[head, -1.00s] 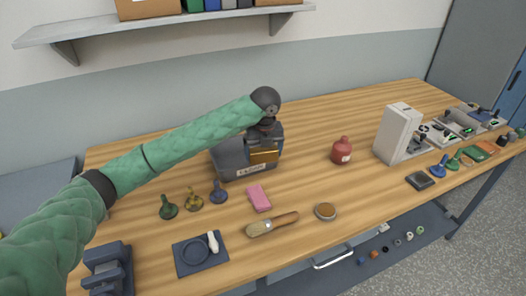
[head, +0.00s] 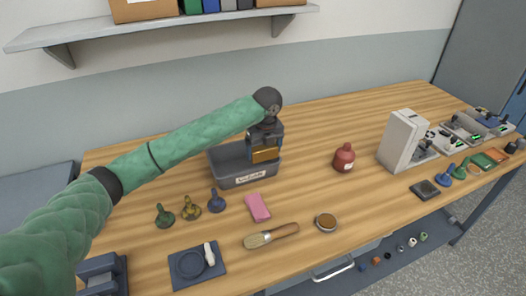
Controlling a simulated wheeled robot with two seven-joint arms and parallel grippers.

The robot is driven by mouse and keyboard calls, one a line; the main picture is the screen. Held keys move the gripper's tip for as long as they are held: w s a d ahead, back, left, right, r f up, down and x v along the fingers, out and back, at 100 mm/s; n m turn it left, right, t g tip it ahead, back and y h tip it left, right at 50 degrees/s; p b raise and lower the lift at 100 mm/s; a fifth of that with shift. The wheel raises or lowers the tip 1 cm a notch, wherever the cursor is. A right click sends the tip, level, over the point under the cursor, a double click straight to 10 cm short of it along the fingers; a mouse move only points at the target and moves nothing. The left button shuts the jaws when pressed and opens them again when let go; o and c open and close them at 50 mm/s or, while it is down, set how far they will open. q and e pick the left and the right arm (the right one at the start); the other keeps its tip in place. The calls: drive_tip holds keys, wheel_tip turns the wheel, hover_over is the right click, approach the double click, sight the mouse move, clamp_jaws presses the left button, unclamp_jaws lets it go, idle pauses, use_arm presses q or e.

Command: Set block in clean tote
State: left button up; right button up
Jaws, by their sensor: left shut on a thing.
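The block (head: 265,156) is a golden-brown piece held in my left gripper (head: 265,146). That gripper is dark, points down and is shut on the block. The tote (head: 228,178) is a dark grey open bin with a pale label on its front; the label is too small to read surely. The block shows over the right part of the tote's opening. I cannot tell whether its lower end is below the rim, and the gripper hides the tote's back right corner. My right gripper is not in view.
A pink block-like piece (head: 257,207), a brush (head: 270,236) and a round tin (head: 326,222) lie in front of the tote. Several small stamp-like pieces stand to its left. A red bottle (head: 344,157) stands to its right, with bare table between.

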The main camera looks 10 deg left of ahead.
use_arm(q)
drive_tip(key=w+a+f+p, duration=0.1)
drive_tip(key=a, duration=0.1)
drive_tip(key=w+a+f+p, duration=0.1)
drive_tip(key=a, duration=0.2)
drive_tip(key=a+f+p, duration=0.1)
drive_tip(key=a+f, duration=0.1)
drive_tip(key=shift+w+a+f, duration=0.1)
drive_tip(key=shift+w+a, duration=0.2)
drive_tip(key=shift+w, duration=0.1)
drive_tip(key=shift+w+a+f+p, duration=0.1)
drive_tip(key=shift+a+f+p, duration=0.2)
drive_tip(key=shift+a, duration=0.1)
wheel_tip(320, 180, down, 4)
drive_tip(key=shift+r+p, duration=0.2)
drive_tip(key=shift+p, duration=0.9)
drive_tip(key=shift+f, duration=0.3)
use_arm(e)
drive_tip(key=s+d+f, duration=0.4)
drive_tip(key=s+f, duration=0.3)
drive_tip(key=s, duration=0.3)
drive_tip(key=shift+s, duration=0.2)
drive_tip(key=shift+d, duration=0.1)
use_arm(q)
drive_tip(key=o, duration=1.9)
drive_tip(key=shift+f, duration=0.15)
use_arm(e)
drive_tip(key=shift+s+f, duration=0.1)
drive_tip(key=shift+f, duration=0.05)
